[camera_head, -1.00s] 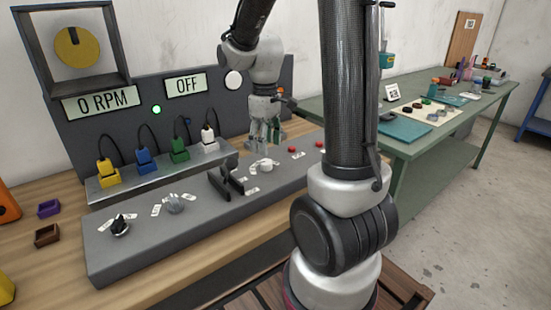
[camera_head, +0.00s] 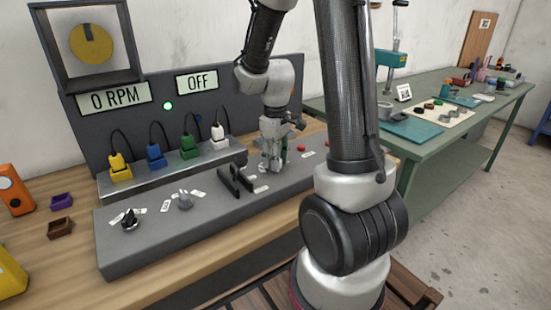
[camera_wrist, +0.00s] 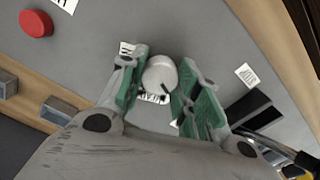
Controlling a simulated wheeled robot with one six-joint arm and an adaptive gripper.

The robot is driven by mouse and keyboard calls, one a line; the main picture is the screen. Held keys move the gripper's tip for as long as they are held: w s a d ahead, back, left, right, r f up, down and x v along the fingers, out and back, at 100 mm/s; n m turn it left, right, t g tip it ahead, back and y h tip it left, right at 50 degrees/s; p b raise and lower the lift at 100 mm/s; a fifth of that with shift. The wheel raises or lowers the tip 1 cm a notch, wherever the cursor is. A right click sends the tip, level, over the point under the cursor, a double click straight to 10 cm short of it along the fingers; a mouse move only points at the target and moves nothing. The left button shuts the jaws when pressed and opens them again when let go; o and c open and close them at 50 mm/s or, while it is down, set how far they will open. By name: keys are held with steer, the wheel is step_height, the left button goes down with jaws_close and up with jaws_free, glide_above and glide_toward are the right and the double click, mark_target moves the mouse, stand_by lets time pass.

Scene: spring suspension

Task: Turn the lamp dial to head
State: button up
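A white round dial (camera_wrist: 160,74) sits on the grey panel between my fingertips in the wrist view. It carries a small dark mark at its lower edge, and white labels lie around it, partly hidden. My gripper (camera_wrist: 164,62), with green finger pads, is open, with one finger on each side of the dial. The fingers are very close to it; I cannot tell if they touch. In the head view my gripper (camera_head: 273,163) points down over the panel and hides most of the dial.
The grey panel (camera_head: 150,240) also bears a black lever (camera_head: 235,180), a grey knob (camera_head: 184,201), a black knob (camera_head: 130,220) and a red button (camera_wrist: 35,23). Behind stand coloured plugs and the displays "0 RPM" (camera_head: 112,97) and "OFF" (camera_head: 197,82). A green table (camera_head: 440,140) stands right.

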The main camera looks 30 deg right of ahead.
stand_by(0.3)
steer(key=m, duration=0.4)
steer(key=shift+m, duration=2.3)
steer(key=o, duration=1)
